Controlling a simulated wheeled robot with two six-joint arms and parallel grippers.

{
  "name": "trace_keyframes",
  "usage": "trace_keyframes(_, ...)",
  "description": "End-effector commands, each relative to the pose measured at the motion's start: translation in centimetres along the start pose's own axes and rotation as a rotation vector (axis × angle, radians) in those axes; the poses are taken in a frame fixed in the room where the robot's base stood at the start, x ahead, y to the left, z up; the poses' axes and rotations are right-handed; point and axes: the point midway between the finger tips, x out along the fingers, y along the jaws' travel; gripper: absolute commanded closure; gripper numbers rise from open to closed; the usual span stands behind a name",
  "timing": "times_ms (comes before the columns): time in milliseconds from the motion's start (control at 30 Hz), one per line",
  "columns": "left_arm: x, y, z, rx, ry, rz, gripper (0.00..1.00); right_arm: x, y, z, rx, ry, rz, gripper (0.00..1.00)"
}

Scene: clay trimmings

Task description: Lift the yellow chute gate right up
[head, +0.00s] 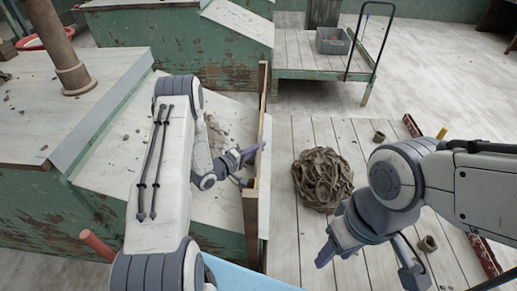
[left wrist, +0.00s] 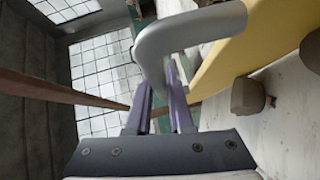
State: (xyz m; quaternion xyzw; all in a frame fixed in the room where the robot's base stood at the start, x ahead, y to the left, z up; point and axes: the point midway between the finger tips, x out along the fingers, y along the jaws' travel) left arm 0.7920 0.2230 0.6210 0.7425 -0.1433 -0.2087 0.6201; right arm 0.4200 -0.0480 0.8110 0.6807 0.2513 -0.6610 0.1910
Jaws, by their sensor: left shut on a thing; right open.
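The yellow chute gate (head: 250,214) shows almost edge-on in the head view, standing upright at the lower end of the green chute. In the left wrist view it is a broad yellow panel (left wrist: 238,52) on the right. A grey bent handle (left wrist: 190,32) stands out in front of it. My left gripper (head: 248,158) is at the gate's left side, and its purple fingers (left wrist: 160,108) are shut on the handle. The grip itself is partly hidden by the handle's bend. My right gripper (head: 326,250) is open and empty, low over the planks, apart from the gate.
A brown clay heap (head: 322,178) lies on the plank deck (head: 290,255) right of the gate. Clay crumbs (head: 217,136) lie on the chute. A cart (head: 310,52) with a grey bin (head: 332,40) stands behind. A red-brown rail (head: 486,255) edges the deck.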

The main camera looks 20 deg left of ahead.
Motion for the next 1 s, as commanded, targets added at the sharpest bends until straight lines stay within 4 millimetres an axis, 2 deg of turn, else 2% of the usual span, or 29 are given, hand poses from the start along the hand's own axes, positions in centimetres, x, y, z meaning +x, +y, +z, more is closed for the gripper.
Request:
trace_keyframes(833,0.0,-0.1,0.1,-0.002,-0.003,-0.002,1.0,0.0,0.0,0.0,0.0,0.0,0.0,0.5)
trace_keyframes(1000,-0.2,1.4,-0.1,-0.001,-0.003,0.0,1.0,-1.2,-0.1,-0.1,0.0,0.0,0.0,0.5)
